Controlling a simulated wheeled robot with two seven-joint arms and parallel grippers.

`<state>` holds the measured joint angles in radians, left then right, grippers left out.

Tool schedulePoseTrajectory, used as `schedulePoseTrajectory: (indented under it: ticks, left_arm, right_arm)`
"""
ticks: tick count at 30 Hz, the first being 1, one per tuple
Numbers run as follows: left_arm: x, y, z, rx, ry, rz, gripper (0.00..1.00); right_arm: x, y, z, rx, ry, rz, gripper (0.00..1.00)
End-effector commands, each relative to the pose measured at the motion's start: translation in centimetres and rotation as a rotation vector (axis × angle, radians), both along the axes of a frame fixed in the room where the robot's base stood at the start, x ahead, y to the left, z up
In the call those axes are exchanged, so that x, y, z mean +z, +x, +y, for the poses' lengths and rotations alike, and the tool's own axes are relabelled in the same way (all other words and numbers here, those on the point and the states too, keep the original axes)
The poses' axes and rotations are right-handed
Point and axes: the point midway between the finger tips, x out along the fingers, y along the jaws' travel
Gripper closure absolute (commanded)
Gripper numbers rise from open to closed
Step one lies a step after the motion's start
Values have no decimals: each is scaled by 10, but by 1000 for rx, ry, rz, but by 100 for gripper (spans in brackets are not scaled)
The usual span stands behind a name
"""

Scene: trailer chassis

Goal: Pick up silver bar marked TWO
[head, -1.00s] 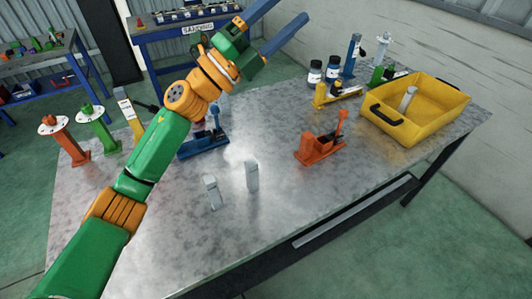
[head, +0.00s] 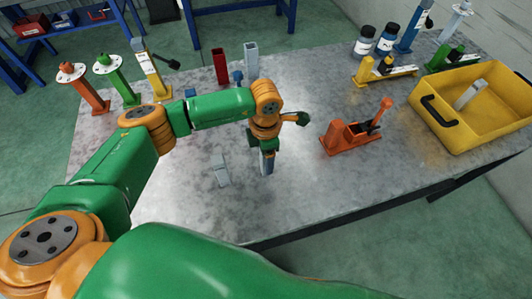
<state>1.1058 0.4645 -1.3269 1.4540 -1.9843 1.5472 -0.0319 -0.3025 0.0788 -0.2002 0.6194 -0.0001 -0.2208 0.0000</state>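Two silver bars stand on the metal table. One bar (head: 220,170) is left of my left gripper. The other bar (head: 267,164) is directly below the gripper, its upper part hidden. No marking is legible on either, so I cannot tell which is TWO. A third silver bar (head: 468,95) leans in the yellow bin (head: 462,139). My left gripper (head: 265,150) points down at the right-hand standing bar. Its fingers are mostly hidden by the wrist and overlap the bar, so I cannot tell whether they grip it. My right gripper is not in view.
An orange tool (head: 350,137) stands right of the gripper. Orange (head: 85,88), green (head: 117,80) and yellow (head: 150,72) stands are at the back left. Red (head: 220,66) and pale (head: 251,60) upright tubes are at the back. The table's front middle is clear.

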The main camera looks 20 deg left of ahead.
Motion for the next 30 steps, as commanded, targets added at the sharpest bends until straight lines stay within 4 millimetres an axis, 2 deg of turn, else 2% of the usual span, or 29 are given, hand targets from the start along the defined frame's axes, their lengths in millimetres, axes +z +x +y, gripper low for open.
schedulePoseTrajectory:
  ticks: [3,8,11,16,17,26,30]
  left_arm:
    - [-9,0,0,-2,0,0,28]
    - [-10,0,0,-2,-1,-1,28]
    - [-10,0,-1,-1,-2,-1,52]
    - [-10,0,-1,-1,-2,0,98]
    - [-10,0,-1,-1,-2,0,100]
    - [-9,0,-1,-1,-3,-1,100]
    - [-1,1,-1,-1,-4,-5,100]
  right_arm:
    - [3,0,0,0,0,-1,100]
    - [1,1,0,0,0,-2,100]
    - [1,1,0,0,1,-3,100]
    - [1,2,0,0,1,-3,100]
    - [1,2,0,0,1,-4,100]
    - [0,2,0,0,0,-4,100]
    - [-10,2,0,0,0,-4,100]
